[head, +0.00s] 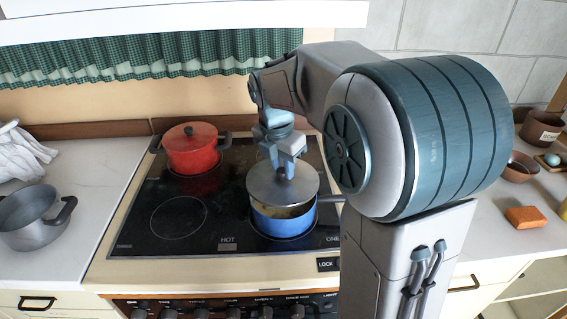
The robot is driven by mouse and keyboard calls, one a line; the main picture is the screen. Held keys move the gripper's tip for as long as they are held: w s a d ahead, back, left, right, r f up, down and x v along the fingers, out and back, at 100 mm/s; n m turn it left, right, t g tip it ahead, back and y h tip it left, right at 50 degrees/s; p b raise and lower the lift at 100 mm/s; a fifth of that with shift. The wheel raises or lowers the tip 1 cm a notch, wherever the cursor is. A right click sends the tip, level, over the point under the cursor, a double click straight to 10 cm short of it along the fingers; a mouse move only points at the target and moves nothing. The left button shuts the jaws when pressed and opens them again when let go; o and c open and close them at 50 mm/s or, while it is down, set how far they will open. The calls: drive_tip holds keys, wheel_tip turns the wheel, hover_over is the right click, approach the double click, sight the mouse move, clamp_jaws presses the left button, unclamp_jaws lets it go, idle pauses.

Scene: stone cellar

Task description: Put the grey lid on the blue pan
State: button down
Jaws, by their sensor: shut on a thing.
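The grey lid (268,187) is a round disc over the blue pan (283,227) at the front right of the stove. My gripper (286,170) is shut on the lid's knob, which is mostly hidden by the fingers. The lid looks slightly tilted and sits a little back and left of the pan's rim. A strip of the pan's inside shows below the lid's front edge. I cannot tell whether the lid touches the rim. The pan's handle points right, partly behind my arm.
A red lidded pot (191,154) stands on the back left of the black cooktop (142,215). A grey pot (34,226) stands on the left counter near a white cloth (20,152). On the right counter are bowls (520,166) and an orange block (526,217). The front left burner is clear.

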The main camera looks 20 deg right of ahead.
drive_tip(key=shift+f+b, duration=1.4)
drive_tip(key=shift+f, duration=0.75)
drive_tip(key=c, duration=1.1)
unclamp_jaws()
drive_tip(key=r, duration=0.4)
drive_tip(key=s+a+r, duration=0.1)
drive_tip(key=r, duration=0.4)
drive_tip(key=r+p, duration=0.1)
drive_tip(key=r, duration=0.3)
drive_tip(key=shift+s+a+r, duration=0.15)
drive_tip(key=shift+a+r, duration=0.15)
drive_tip(key=shift+r, duration=0.05)
